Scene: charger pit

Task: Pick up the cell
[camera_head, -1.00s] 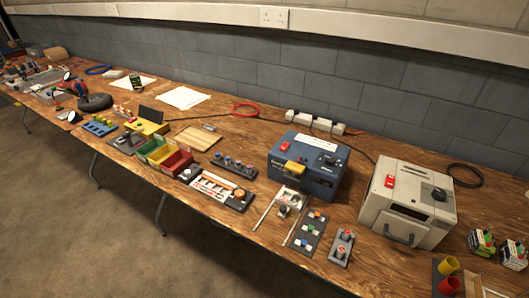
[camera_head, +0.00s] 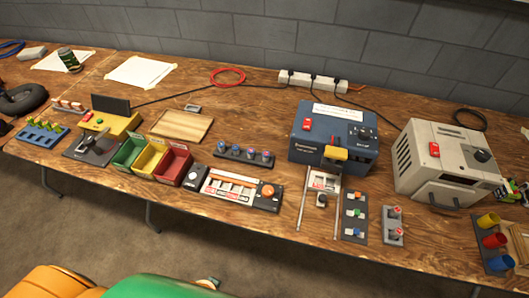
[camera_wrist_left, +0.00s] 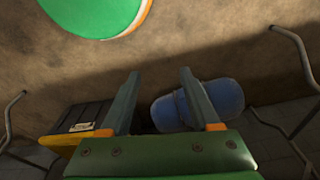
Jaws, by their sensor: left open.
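I cannot tell for sure which item is the cell. Small round-topped pieces with blue and pink tops (camera_head: 243,153) stand in a dark strip on the bench, behind the long black tray. Two red-topped pieces (camera_head: 394,212) stand in a grey block at the front right. My left gripper (camera_wrist_left: 163,95) shows in the left wrist view, open and empty, over the floor and away from the bench top. In the head view only green and orange parts of my own body show at the bottom edge. My right gripper is not in view.
On the wooden bench stand a blue charger box (camera_head: 334,140), a cream box (camera_head: 455,165), green, yellow and red bins (camera_head: 152,158), and a long black tray (camera_head: 268,208). A blue rounded object (camera_wrist_left: 222,97) lies on the floor. Metal bench legs (camera_wrist_left: 298,55) are nearby.

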